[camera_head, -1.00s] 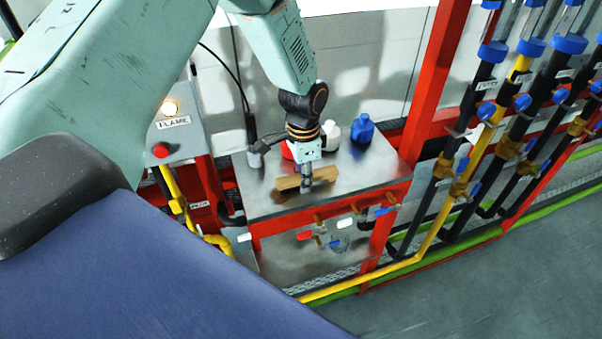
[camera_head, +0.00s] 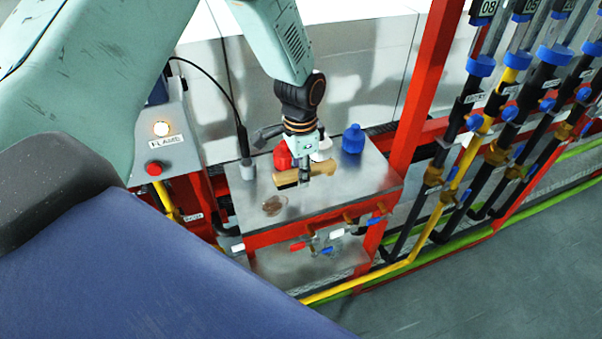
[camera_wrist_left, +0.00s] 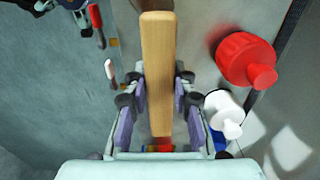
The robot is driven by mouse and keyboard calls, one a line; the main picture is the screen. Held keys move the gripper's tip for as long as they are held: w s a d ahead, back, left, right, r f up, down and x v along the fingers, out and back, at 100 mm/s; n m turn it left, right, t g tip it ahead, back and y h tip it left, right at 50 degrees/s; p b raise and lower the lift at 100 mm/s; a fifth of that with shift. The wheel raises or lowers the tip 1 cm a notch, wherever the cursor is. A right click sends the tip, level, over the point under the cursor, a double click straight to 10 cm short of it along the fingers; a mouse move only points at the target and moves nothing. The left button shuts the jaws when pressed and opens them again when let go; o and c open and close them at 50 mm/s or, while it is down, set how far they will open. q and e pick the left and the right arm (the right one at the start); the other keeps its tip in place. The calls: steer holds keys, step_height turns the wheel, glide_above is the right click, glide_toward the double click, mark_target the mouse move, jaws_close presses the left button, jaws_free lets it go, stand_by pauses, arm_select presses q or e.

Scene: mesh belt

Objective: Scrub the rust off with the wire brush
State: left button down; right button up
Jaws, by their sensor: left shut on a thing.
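The wire brush (camera_head: 292,182) has a wooden back and dark bristles underneath on its left end. My left gripper (camera_head: 306,172) is shut on the brush and holds it over the metal table (camera_head: 350,189). In the left wrist view the wooden back (camera_wrist_left: 158,60) stands lengthwise between the fingers of my left gripper (camera_wrist_left: 158,92). A brownish rust patch (camera_head: 273,205) shows on the tabletop, left of and nearer than the brush. The brush appears apart from it. My right gripper is not in view.
Red (camera_head: 282,156), white (camera_head: 319,152) and blue (camera_head: 353,139) bottles stand behind the brush. Valves (camera_head: 345,225) line the table's front edge. A flame control box (camera_head: 160,140) stands left, pipes (camera_head: 470,130) right. The tabletop's right part is clear.

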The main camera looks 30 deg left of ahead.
arm_select(q)
steer(key=shift+w+d+r, duration=0.1)
steer(key=shift+d+r, duration=0.05)
steer(key=shift+r, duration=0.6)
steer(key=shift+w+d+r, duration=0.1)
steer(key=shift+d+r, duration=0.05)
steer(key=shift+r, duration=0.7)
steer(key=shift+s+a, duration=0.15)
steer(key=shift+a, duration=0.05)
steer(key=shift+d, duration=0.2)
steer(key=shift+r, duration=0.1)
